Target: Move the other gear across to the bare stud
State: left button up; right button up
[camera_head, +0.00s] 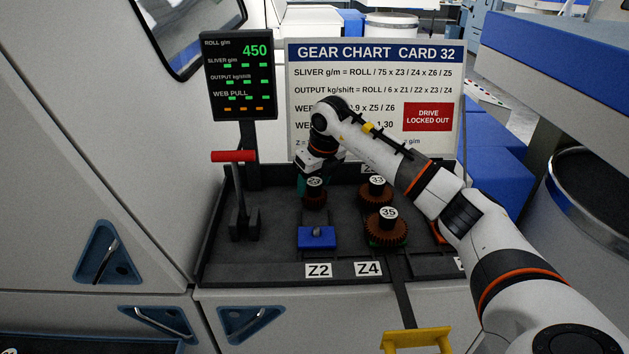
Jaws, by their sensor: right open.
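A blue block (317,242) with a short bare grey stud (317,231) sits in front of gear 23, behind the Z2 label. My right gripper (310,181) is open, pointing down at gear 23. Its fingertips are partly hidden, so contact is unclear. My left gripper is out of view.
A red-handled lever (236,190) stands at the tray's left. The gear chart board (375,75) and a display (238,75) rise behind. A yellow step-shaped piece (415,338) is in front. My right arm crosses the tray's right side.

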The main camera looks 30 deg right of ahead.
jog(key=shift+r, duration=0.1)
jog(key=shift+s+r, duration=0.1)
jog(key=shift+r, duration=0.25)
jog(key=b+v, duration=0.3)
jog(key=v, duration=0.8)
jog(key=shift+s, duration=0.1)
